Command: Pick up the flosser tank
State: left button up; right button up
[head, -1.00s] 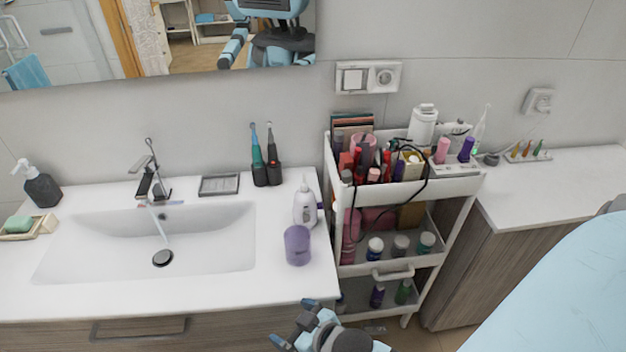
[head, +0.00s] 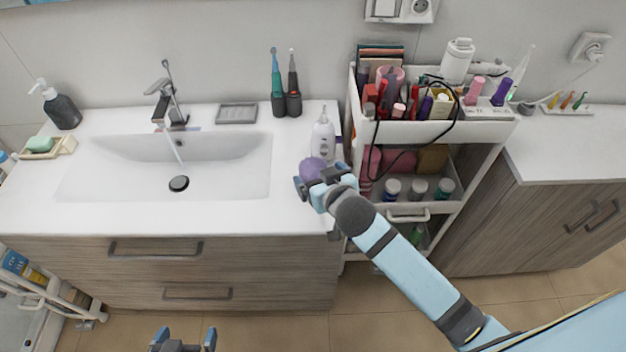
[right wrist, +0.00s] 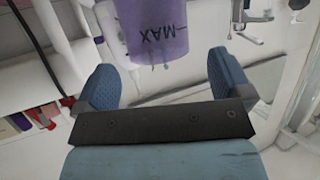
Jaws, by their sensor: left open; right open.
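The flosser tank (head: 311,168), a purple translucent cup, stands on the white counter near its right edge, partly hidden by my right gripper (head: 322,182). In the right wrist view the tank (right wrist: 150,30) shows a "MAX" mark. It lies ahead of the right gripper (right wrist: 166,85), roughly in line with the gap between its open blue fingers. I cannot tell whether a finger touches it. My left gripper (head: 182,338) is open and empty at the bottom of the head view, low in front of the cabinet.
A white handheld bottle-like device (head: 323,138) stands just behind the tank. Two toothbrushes (head: 285,90) are farther back. The crowded cart (head: 440,132) stands close on the right. The sink (head: 215,165) is to the left, with bare counter between it and the tank.

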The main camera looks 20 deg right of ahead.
aim_at(308, 162)
jog(key=x, duration=0.4)
jog(key=shift+w+p, duration=0.35)
jog(key=shift+c, duration=0.3)
jog(key=c, duration=1.2)
jog(key=shift+r, duration=0.1)
